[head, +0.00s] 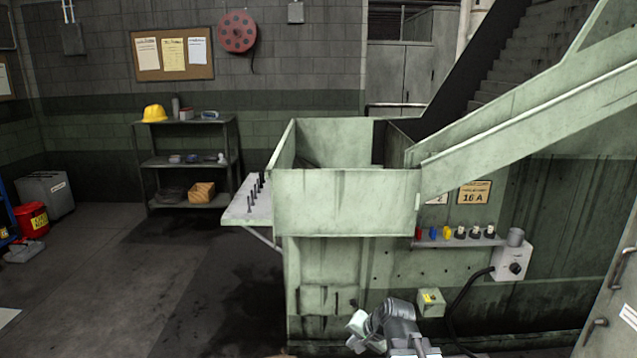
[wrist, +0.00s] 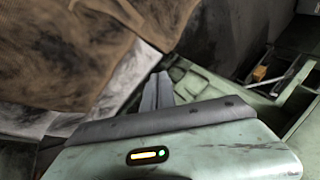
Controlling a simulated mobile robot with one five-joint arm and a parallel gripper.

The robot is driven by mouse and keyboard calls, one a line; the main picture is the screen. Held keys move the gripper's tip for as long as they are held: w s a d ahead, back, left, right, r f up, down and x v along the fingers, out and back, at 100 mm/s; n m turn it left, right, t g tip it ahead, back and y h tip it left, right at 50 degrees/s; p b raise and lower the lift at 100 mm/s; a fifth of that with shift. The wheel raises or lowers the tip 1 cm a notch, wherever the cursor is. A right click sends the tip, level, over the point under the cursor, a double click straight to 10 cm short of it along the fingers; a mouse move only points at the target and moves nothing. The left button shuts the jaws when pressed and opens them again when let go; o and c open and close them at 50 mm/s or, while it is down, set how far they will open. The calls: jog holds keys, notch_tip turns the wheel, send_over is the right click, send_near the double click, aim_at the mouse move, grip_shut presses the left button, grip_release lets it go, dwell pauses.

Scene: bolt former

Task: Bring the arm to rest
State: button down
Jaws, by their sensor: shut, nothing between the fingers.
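My gripper (wrist: 160,78) shows in the wrist view with its two grey fingers together and nothing between them. Below it in that view is the pale green wrist housing with a small lit yellow bar. In the head view my arm (head: 397,318) is at the bottom, bent low in front of the green machine (head: 345,205). The fingertips cannot be made out in the head view.
A small shelf (head: 455,243) with coloured pieces and a grey control box (head: 512,261) are on the machine's front, right of my arm. A side tray (head: 242,208) with several dark bolts juts out left. The floor (head: 110,270) at left is largely open.

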jog(key=s+d+f+n+g+h, duration=0.45)
jog(key=s+d, duration=0.25)
jog(key=s, duration=0.3)
notch_tip(320, 180, up, 20)
jog(key=s+n+p, duration=0.1)
jog(key=p, duration=1.8)
jog(key=shift+s+a+r+g+y+p, duration=0.15)
jog(key=shift+r+g+y+p, duration=0.1)
jog(key=shift+g+y+p, duration=0.15)
jog(key=shift+n, duration=0.25)
